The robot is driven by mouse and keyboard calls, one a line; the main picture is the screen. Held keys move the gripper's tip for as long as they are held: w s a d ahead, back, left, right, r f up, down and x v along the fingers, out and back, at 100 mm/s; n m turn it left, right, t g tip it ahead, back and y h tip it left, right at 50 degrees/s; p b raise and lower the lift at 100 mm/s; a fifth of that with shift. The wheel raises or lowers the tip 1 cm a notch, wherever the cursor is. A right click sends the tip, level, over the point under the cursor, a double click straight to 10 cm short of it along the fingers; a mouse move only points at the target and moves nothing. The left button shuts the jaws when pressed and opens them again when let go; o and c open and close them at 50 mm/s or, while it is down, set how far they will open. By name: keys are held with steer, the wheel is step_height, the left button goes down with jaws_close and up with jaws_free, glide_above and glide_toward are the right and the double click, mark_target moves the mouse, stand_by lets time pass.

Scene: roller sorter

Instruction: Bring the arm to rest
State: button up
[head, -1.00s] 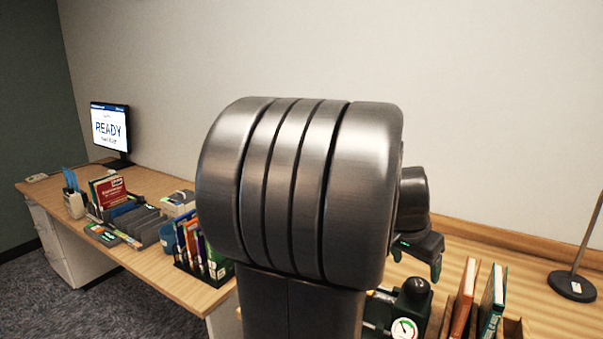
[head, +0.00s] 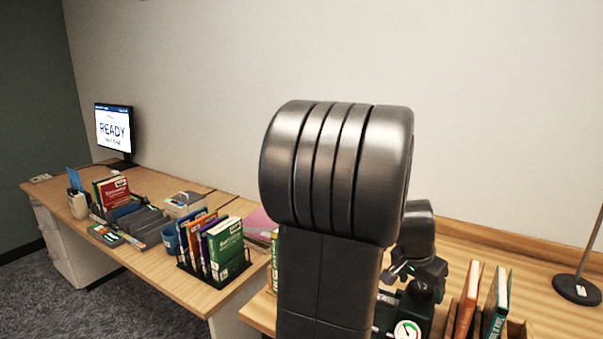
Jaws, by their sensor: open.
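My arm (head: 337,180) rises through the middle of the head view, its large dark joint close to the camera. My gripper (head: 398,272) shows small behind and to the right of this joint. It is open, with nothing seen between its fingers. It hangs over the right-hand desk, near a dark device with a round gauge (head: 407,330). From this view I cannot tell whether the gripper and the device touch. Part of the wrist and gripper is hidden by my own arm.
Upright books (head: 466,300) stand right of the gauge device. A lamp base (head: 577,290) is farther right. The wall (head: 480,90) lies behind.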

steer(key=v, duration=1.4)
steer(key=x, duration=1.3)
steer(key=shift+d+f, duration=0.1)
steer(key=shift+f, duration=0.15)
steer(key=shift+w+d+f+p, duration=0.1)
steer(key=shift+d+f+p, duration=0.05)
steer(key=shift+f+p, duration=0.15)
steer(key=shift+r+n+t+p, duration=0.15)
steer(key=shift+n+t+p, duration=0.15)
steer(key=shift+n+p, duration=0.5)
steer(key=shift+d+n+t+y+p, duration=0.15)
steer(key=shift+n+y+p, duration=0.25)
steer(key=shift+n, duration=0.4)
steer(key=shift+a+n+t+y+p, duration=0.15)
steer(key=shift+n+y+p, duration=0.2)
steer(key=shift+n, duration=0.45)
steer(key=shift+d+n+t+y+p, duration=0.15)
steer(key=shift+n+y, duration=0.4)
steer(key=shift+n, duration=0.9)
steer(key=shift+d+n+t+y+p, duration=0.15)
steer(key=shift+n+y, duration=0.35)
steer(key=shift+n, duration=0.95)
steer(key=v, duration=0.6)
steer(key=shift+s+r, duration=0.2)
steer(key=shift+r, duration=0.1)
steer(key=shift+a, duration=0.15)
